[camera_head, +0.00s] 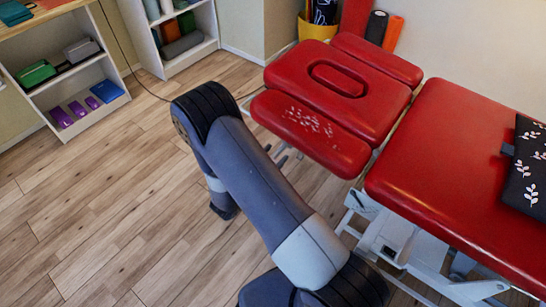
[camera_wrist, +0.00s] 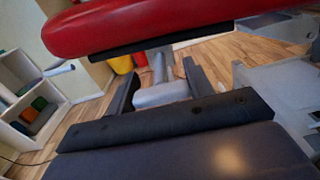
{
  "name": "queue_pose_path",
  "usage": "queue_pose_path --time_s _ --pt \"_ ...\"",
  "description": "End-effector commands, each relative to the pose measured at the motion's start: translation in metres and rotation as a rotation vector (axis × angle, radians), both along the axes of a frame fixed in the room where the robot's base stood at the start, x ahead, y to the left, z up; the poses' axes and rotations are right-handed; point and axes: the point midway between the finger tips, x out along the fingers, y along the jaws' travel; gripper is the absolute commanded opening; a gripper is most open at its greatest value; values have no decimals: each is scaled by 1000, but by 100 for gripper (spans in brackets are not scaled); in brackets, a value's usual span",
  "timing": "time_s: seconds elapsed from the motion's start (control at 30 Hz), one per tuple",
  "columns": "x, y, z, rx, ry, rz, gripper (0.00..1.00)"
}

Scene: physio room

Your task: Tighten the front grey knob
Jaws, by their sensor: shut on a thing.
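The front grey knob (camera_wrist: 161,94) is a light grey block on a grey rod below the red pad's edge in the wrist view. My gripper (camera_wrist: 160,84) has one dark finger on each side of it and is shut on it. Part of the knob is hidden behind the gripper's dark front bar. In the head view my arm hides the gripper and the knob. The red treatment table (camera_head: 450,160) stands at the right, with its worn front pad (camera_head: 310,132) beside my arm.
The red pad (camera_wrist: 150,27) hangs close above my gripper in the wrist view. A light lever (camera_wrist: 60,70) sticks out at the left. The table's grey frame (camera_wrist: 275,85) is at the right. White shelves (camera_head: 75,85) stand at the back left. The wooden floor at left is clear.

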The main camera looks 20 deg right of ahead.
Motion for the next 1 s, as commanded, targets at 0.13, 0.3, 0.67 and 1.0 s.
queue_pose_path --time_s 0.13,0.3,0.67,1.0 --pt "0 0 -2 37 -53 0 26" --pt "0 0 0 45 -61 0 26" --pt "0 0 0 45 -61 0 67" --pt "-1 2 0 43 -61 1 71"
